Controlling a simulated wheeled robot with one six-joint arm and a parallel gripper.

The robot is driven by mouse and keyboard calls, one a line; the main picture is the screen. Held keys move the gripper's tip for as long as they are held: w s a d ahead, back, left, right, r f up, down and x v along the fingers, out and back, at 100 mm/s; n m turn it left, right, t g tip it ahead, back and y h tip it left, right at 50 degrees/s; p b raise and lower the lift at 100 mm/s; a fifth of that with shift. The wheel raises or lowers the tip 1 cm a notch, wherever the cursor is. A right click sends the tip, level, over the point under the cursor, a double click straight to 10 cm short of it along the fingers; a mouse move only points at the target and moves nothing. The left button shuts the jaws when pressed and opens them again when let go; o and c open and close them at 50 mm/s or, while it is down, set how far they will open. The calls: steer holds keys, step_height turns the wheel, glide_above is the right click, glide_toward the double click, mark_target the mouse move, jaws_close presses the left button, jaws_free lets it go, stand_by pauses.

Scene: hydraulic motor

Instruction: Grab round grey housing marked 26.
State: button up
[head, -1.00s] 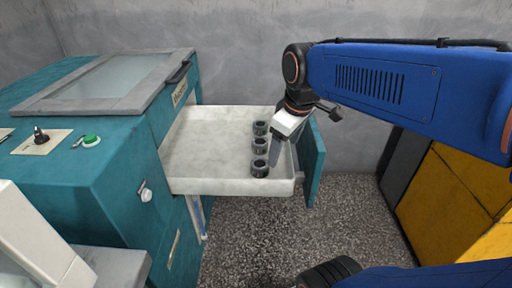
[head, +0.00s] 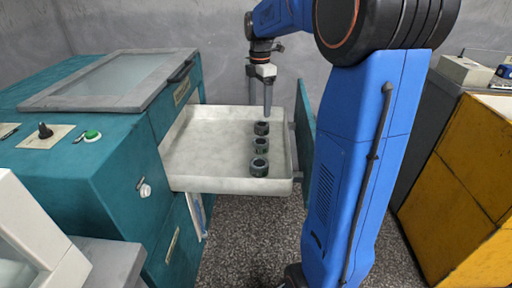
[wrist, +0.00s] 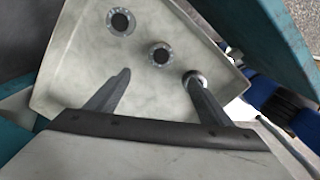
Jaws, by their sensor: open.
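Three round grey housings stand in a row in the open white drawer: the far housing (head: 262,128), the middle housing (head: 261,146) and the near housing (head: 259,167). No number is legible, so I cannot tell which is marked 26. The wrist view shows them as dark-centred rings: one at the upper left (wrist: 120,22), one in the middle (wrist: 160,54) and one at the right (wrist: 195,75), partly hidden by a finger. My gripper (head: 259,101) is open and empty, pointing down above the far end of the row. In the wrist view its fingers (wrist: 157,76) straddle bare drawer floor.
The drawer (head: 205,150) sticks out of a teal machine (head: 110,150); its left floor is bare. A teal panel (head: 306,145) stands close by its right side. A yellow cabinet (head: 460,180) is at the far right. A grey wall (head: 200,25) stands behind.

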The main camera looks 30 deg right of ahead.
glide_above(261, 141)
steer(key=f, duration=1.2)
steer(key=shift+w+a, duration=0.2)
steer(key=shift+a, duration=0.1)
steer(key=f, duration=0.4)
steer(key=shift+s+d+f, duration=0.15)
steer(key=shift+s+d, duration=0.05)
steer(key=shift+s, duration=0.15)
steer(key=shift+f, duration=0.6)
steer(key=shift+c, duration=0.7)
steer(key=c, duration=1.3)
